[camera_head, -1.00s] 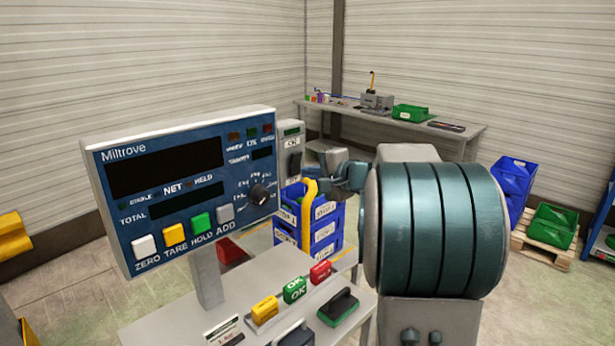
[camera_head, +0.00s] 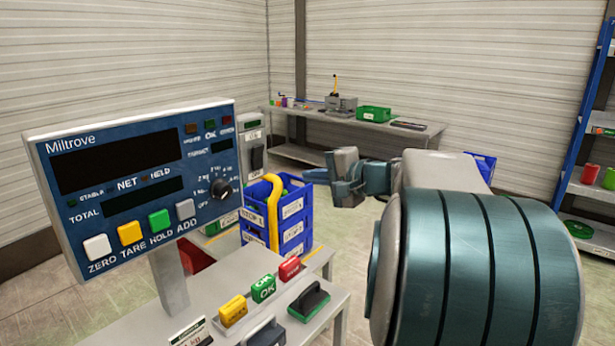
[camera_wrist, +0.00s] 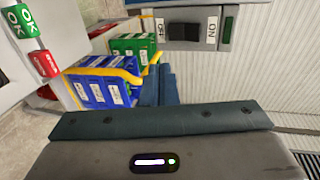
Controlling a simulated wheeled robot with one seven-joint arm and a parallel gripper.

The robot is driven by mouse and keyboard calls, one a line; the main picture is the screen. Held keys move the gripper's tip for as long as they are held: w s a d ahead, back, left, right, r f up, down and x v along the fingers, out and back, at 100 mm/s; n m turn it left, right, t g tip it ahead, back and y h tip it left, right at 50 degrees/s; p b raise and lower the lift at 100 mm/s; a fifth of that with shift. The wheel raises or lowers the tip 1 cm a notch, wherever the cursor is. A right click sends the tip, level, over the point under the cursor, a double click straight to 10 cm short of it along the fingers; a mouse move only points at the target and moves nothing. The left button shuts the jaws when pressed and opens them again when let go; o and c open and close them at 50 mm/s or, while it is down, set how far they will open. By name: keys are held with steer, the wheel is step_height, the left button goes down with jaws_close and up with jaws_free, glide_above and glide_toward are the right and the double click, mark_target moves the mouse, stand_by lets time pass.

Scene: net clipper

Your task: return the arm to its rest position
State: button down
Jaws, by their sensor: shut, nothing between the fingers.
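My gripper (camera_wrist: 160,78) shows in the wrist view as two teal fingers together beyond the hand, with nothing between them.
A Miltrove panel (camera_head: 140,180) stands at left above a grey table (camera_head: 225,275) with coloured blocks. Blue bins (camera_head: 292,233) with a yellow bar (camera_head: 272,215) stand mid-view. A bench (camera_head: 420,133) is at the back, blue shelving (camera_head: 577,135) at right. Open floor lies between.

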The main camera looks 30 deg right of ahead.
steer(key=s+a+f+n+g+h, duration=0.2)
steer(key=s+a+f+n+g, duration=0.65)
steer(key=s+a+f, duration=0.75)
steer(key=s+f+n+g+h, duration=0.2)
steer(key=s+f+n+h, duration=0.2)
steer(key=s, duration=0.3)
steer(key=shift+s+f+n, duration=0.2)
steer(key=shift+s+n, duration=0.05)
steer(key=shift+n, duration=0.1)
steer(key=shift+a, duration=0.1)
